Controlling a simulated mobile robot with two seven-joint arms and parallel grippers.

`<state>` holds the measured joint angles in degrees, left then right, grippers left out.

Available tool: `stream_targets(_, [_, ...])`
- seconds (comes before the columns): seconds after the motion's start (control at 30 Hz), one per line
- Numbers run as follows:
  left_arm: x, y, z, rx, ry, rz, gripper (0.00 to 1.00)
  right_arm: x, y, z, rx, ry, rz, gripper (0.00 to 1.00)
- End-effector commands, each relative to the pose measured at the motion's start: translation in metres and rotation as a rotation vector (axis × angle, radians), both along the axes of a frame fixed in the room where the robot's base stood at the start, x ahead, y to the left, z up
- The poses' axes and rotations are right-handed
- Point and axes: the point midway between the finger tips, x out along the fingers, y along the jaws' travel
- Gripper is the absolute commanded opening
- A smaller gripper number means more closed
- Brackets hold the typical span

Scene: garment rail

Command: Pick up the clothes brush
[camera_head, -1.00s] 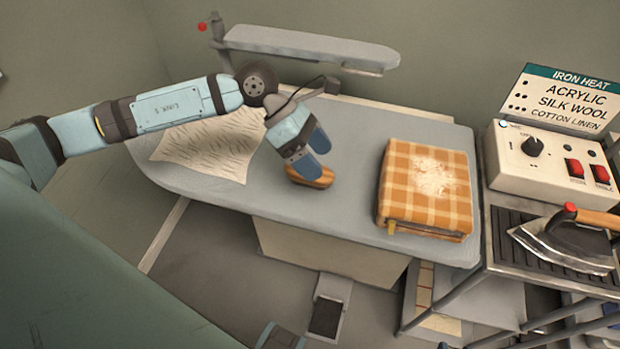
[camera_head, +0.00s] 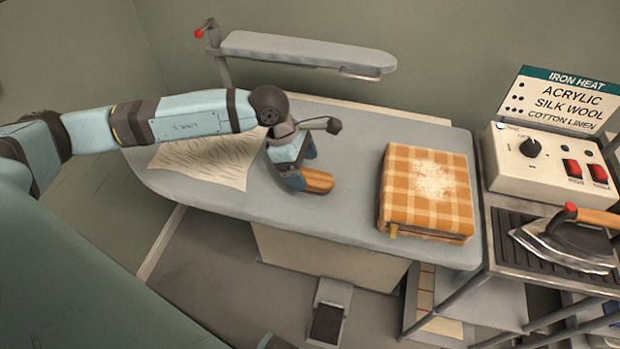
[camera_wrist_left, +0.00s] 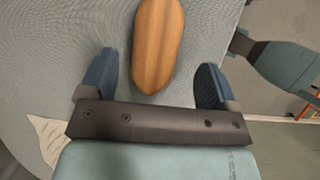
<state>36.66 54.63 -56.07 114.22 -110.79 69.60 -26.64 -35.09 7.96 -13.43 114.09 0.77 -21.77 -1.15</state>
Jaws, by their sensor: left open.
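The clothes brush (camera_head: 318,181) has an orange-brown wooden back and lies on the grey ironing board (camera_head: 340,215), left of the folded checked cloth. My left gripper (camera_head: 299,167) is open at the brush's left end, with its fingers pointing down. In the left wrist view the brush (camera_wrist_left: 158,45) lies lengthwise ahead of the gap between the two blue fingers. Its near end reaches between the fingertips of the gripper (camera_wrist_left: 159,75), with space on both sides. The brush's bristles are hidden. My right gripper cannot be made out in the head view.
A folded orange checked cloth (camera_head: 428,185) with a pale powdery patch lies right of the brush. A creased paper-like sheet (camera_head: 215,155) lies to the left. A sleeve board (camera_head: 310,52) stands behind. An iron (camera_head: 570,240) and a control box (camera_head: 545,165) are at the right.

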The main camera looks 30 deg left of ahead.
Motion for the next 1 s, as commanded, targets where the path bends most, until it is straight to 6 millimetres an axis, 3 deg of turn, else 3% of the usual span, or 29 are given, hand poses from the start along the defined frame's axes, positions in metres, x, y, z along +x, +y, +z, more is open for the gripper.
stream_targets(0.3, [0.008, -0.013, -0.039, -0.002, 0.002, 0.0, 0.83, -0.001, 0.0, 0.009, -0.001, -0.001, 0.001, 0.43])
stream_targets(0.57, [0.008, -0.013, -0.041, 0.0, 0.001, 0.0, 0.83, 0.0, 0.0, 0.011, 0.001, -0.005, 0.0, 0.43])
stream_targets(0.8, [0.008, -0.013, -0.041, 0.0, 0.001, 0.0, 0.28, 0.0, 0.0, 0.011, 0.001, -0.005, 0.0, 0.43])
stream_targets(0.87, [0.008, -0.013, -0.041, -0.001, 0.001, 0.0, 0.23, 0.0, 0.0, 0.011, 0.001, -0.005, 0.0, 0.43])
stream_targets(1.0, [0.008, -0.014, -0.041, -0.001, 0.001, 0.0, 0.23, 0.0, 0.0, 0.011, 0.001, -0.004, 0.001, 0.43])
